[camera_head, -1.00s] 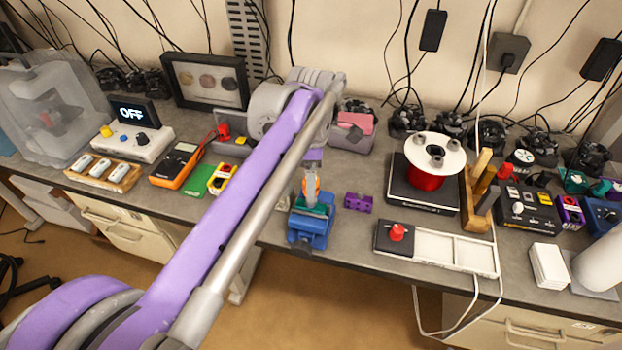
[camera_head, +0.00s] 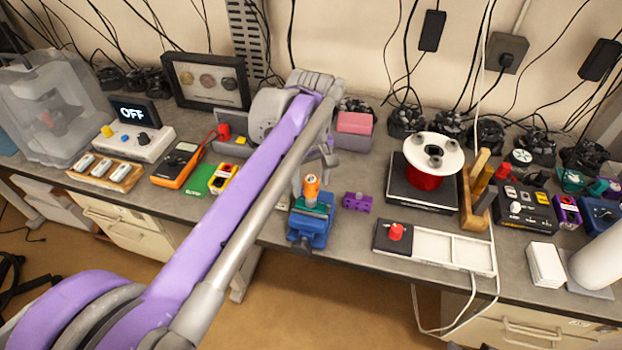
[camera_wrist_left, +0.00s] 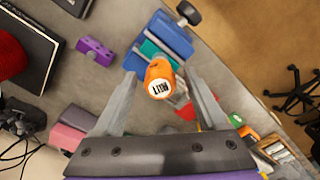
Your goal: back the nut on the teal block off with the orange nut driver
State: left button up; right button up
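The orange nut driver (camera_head: 312,187) stands upright on the teal block (camera_head: 318,208), which is held in a blue vise (camera_head: 311,231) near the bench's front edge. My left gripper (camera_head: 314,172) is open at the driver's handle. In the left wrist view the driver's orange handle (camera_wrist_left: 160,77), with a white labelled top, lies between the two spread fingers with gaps on both sides. The teal block (camera_wrist_left: 152,49) and blue vise (camera_wrist_left: 172,35) show behind it. The nut is hidden under the driver. My right gripper is not in view.
A purple block (camera_head: 357,202) lies right of the vise. A red spool (camera_head: 428,180) on a black base and a white tray (camera_head: 455,248) with a red knob stand farther right. A yellow device (camera_head: 222,179) and an orange multimeter (camera_head: 176,165) lie to the left.

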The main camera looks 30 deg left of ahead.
pick_arm(q)
grip_shut()
jog(key=n, duration=1.2)
jog(key=shift+n+p, duration=0.3)
jog(key=shift+n, duration=0.1)
jog(key=shift+o, duration=0.3)
grip_release()
jog(key=shift+r, duration=0.1)
jog(key=m, duration=0.5)
jog(key=shift+m, duration=0.4)
jog(key=m, duration=0.7)
